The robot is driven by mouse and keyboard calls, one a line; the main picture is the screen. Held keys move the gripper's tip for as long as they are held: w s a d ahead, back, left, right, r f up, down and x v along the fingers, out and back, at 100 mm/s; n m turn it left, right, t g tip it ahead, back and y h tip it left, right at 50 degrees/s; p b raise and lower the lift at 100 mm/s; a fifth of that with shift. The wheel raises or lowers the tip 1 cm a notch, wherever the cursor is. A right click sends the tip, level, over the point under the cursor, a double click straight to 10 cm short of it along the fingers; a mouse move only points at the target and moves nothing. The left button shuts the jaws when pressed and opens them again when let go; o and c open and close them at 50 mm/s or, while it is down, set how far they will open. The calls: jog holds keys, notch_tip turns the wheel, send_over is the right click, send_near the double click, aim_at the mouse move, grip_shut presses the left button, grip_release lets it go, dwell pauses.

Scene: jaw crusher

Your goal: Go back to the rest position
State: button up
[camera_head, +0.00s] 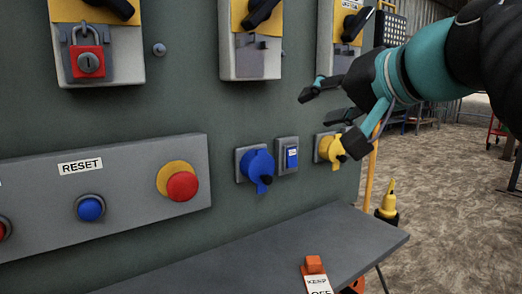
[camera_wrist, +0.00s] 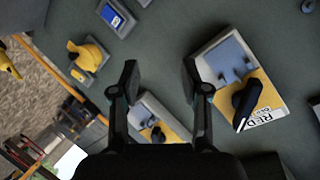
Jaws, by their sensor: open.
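My gripper (camera_head: 330,112) is open and empty at the right in the head view, in front of the green panel (camera_head: 215,105). It is above the yellow plug (camera_head: 330,149) and below the rightmost yellow rotary switch. In the wrist view my gripper (camera_wrist: 159,85) shows two spread fingers with nothing between them. The fingers point at bare panel. A rotary switch with a black handle (camera_wrist: 246,100) lies to their right, and another switch (camera_wrist: 152,122) shows partly between the finger bases.
A grey box has a blue reset button (camera_head: 91,208) and a red button (camera_head: 182,186). A red padlock (camera_head: 89,61) hangs upper left. A blue plug (camera_head: 257,166) is at mid panel. A grey shelf (camera_head: 250,258) juts out below, with a tag (camera_head: 317,280). Open floor lies right.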

jog(key=s+d+f+n+g+h, duration=0.1)
jog(key=s+f, duration=0.3)
jog(key=f, duration=0.8)
jog(key=s+d+f+n+g+h, duration=0.1)
jog(key=s+d+f+g+h, duration=0.2)
jog(key=f, duration=1)
jog(key=s+d+f+n+g+h, duration=0.1)
jog(key=s+f, duration=0.4)
jog(key=f, duration=0.8)
jog(key=shift+s+d+f+g+h, duration=0.2)
jog(key=shift+d+g+h, duration=0.3)
jog(key=shift+g+h, duration=0.35)
